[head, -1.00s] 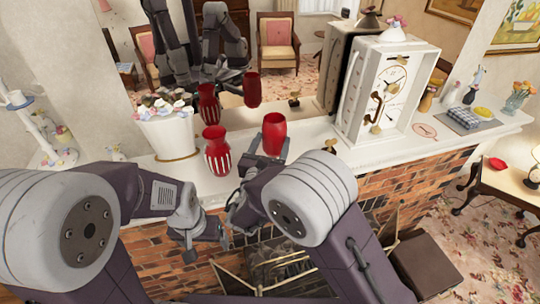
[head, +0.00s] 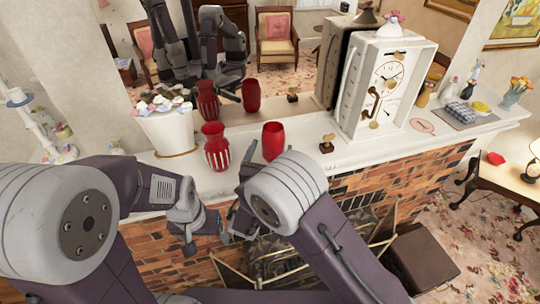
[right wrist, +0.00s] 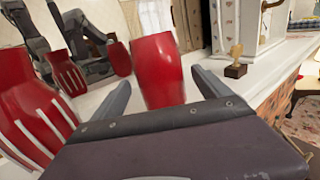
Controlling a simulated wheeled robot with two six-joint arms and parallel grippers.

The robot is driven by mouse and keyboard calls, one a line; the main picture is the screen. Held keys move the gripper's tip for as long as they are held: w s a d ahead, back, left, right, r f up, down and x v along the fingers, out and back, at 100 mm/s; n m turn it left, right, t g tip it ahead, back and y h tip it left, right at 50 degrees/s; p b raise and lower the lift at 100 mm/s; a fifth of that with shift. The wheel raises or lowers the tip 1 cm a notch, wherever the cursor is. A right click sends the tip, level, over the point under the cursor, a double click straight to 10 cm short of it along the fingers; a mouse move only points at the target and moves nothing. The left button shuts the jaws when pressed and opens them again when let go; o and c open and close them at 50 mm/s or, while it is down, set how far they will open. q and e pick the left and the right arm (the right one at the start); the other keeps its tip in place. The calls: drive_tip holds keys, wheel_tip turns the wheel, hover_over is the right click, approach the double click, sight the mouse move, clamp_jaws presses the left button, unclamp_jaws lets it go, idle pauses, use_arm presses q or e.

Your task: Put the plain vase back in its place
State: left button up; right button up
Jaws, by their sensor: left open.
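The plain red vase (head: 273,141) stands upright on the white mantel (head: 345,158), to the right of the red vase with white stripes (head: 216,152). My right gripper (right wrist: 161,82) is open, with its fingers apart and pointing at the plain vase; in the right wrist view the vase (right wrist: 157,72) shows between and beyond the fingertips. In the head view my right arm partly hides that gripper. My left gripper (head: 190,240) is open and empty, low in front of the mantel's brick face.
A white planter with flowers (head: 168,128) stands left of the striped vase. A small gold ornament (head: 327,143) and a white clock (head: 388,85) stand to the right. A mirror behind reflects the vases and my arms.

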drive_tip(key=shift+r+p, duration=0.4)
drive_tip(key=shift+p, duration=0.05)
drive_tip(key=s, duration=0.1)
drive_tip(key=b, duration=0.1)
drive_tip(key=s+a+f+b, duration=0.1)
drive_tip(key=shift+s, duration=0.3)
drive_tip(key=b+v, duration=0.3)
drive_tip(key=v, duration=0.6)
drive_tip(key=shift+s+d+r, duration=0.15)
drive_tip(key=shift+d+r, duration=0.05)
drive_tip(key=shift+r, duration=0.15)
